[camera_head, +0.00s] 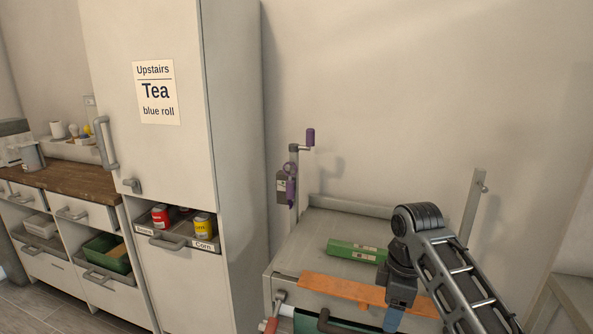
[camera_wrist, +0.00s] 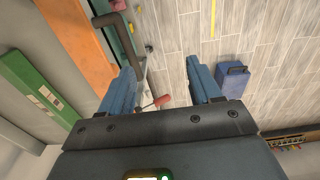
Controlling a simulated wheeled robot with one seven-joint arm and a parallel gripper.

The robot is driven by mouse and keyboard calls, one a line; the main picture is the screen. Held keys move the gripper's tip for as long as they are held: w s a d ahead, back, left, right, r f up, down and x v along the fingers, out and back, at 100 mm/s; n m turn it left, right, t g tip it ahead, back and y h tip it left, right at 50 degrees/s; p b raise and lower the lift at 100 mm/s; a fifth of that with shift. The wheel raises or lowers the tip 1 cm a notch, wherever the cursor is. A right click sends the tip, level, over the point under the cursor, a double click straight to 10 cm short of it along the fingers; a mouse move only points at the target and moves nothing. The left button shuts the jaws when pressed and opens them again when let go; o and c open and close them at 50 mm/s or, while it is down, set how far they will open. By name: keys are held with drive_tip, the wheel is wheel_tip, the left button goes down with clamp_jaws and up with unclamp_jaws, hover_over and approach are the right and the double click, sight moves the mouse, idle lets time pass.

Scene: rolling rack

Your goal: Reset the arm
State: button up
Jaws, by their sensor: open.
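My gripper (camera_wrist: 163,92) shows in the wrist view with its two blue fingers spread apart and nothing held between them. In the head view my gripper (camera_head: 394,318) points down at the front of the rolling rack (camera_head: 290,262), over the orange board's front edge. The fingertips are partly cut off by the bottom of the frame there. My arm reaches in from the lower right.
A green box (camera_head: 352,251) and an orange board (camera_head: 340,288) lie on the rack top, close to my gripper. A rack post (camera_head: 473,205) stands behind my arm. A tall cabinet (camera_head: 235,150) stands left. A blue case (camera_wrist: 232,78) lies on the floor.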

drive_tip(key=s+a+f+m+t+y, duration=0.2)
drive_tip(key=s+a+f+m+t, duration=0.1)
drive_tip(key=s+a+f, duration=0.3)
drive_tip(key=s+a+f+m+t+y, duration=0.15)
drive_tip(key=s+a+f, duration=0.25)
drive_tip(key=s+f, duration=0.45)
drive_tip(key=s+f+m+t, duration=0.2)
drive_tip(key=s+m+t, duration=0.1)
drive_tip(key=s, duration=0.4)
drive_tip(key=s+d+r+m+t+h, duration=0.1)
drive_tip(key=s+d+r+m+t, duration=0.15)
drive_tip(key=s+r, duration=0.4)
drive_tip(key=s+d+r+m+t+h, duration=0.1)
drive_tip(key=s+d+r+m+h, duration=0.2)
drive_tip(key=s, duration=0.6)
drive_tip(key=s+d+r+m+t, duration=0.1)
drive_tip(key=s+d+r+t, duration=0.1)
drive_tip(key=s+d+r, duration=0.45)
drive_tip(key=s+r+t, duration=0.1)
drive_tip(key=s+r, duration=0.5)
drive_tip(key=r, duration=0.1)
drive_tip(key=shift+s+r+t, duration=0.25)
drive_tip(key=shift+t, duration=0.05)
